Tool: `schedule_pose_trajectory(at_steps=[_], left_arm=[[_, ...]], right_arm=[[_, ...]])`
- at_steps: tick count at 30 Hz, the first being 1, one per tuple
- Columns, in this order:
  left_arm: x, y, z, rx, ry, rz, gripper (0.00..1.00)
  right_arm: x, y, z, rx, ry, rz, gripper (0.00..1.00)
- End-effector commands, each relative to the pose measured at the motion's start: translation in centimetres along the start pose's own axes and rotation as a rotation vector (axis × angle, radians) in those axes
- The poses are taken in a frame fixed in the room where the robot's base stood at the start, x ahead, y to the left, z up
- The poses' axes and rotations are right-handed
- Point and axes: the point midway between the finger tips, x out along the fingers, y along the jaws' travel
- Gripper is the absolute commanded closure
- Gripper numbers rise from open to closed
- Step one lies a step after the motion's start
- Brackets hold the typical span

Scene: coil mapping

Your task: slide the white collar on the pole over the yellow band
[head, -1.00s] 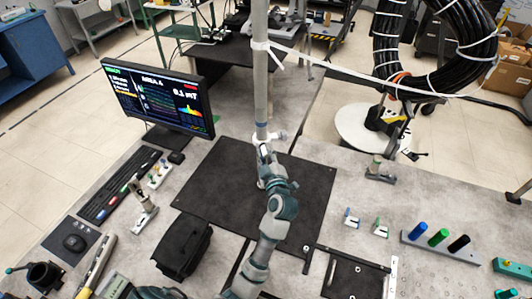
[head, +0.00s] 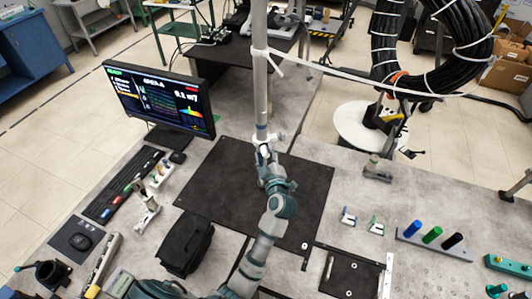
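The grey pole (head: 260,90) stands upright at the far edge of the black mat. A white collar-like piece (head: 271,139) sits low on the pole, just above my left gripper (head: 265,150). The gripper is at the pole's lower part, with its fingers at or against this piece. The fingers are too small and overlapped to tell whether they are shut. A second white band (head: 260,50) is around the pole higher up, with a long white strip running right from it. I cannot make out a yellow band on the pole. My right gripper is not in view.
A monitor (head: 160,97) and keyboard (head: 124,184) stand left of the black mat (head: 215,185). A black pouch (head: 184,243) lies near the front. A rack of coloured pegs (head: 432,240) is at right. A black cable coil (head: 440,75) hangs at upper right.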

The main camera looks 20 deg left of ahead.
Motion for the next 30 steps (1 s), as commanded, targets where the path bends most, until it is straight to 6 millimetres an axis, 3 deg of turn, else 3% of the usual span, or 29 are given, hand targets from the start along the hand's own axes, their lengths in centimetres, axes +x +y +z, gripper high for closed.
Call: schedule_pose_trajectory(at_steps=[10, 21, 30], left_arm=[[-1.0, 0.0, 0.1, 0.001, -0.002, -0.001, 0.49], [-8.8, -0.1, 0.2, 0.0, -0.003, -0.001, 0.49], [-11.9, 0.0, 0.2, 0.002, -0.001, -0.001, 0.49]], right_arm=[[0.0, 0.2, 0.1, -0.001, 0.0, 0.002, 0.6], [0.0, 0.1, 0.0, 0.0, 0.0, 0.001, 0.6], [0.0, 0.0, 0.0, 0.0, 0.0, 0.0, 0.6]])
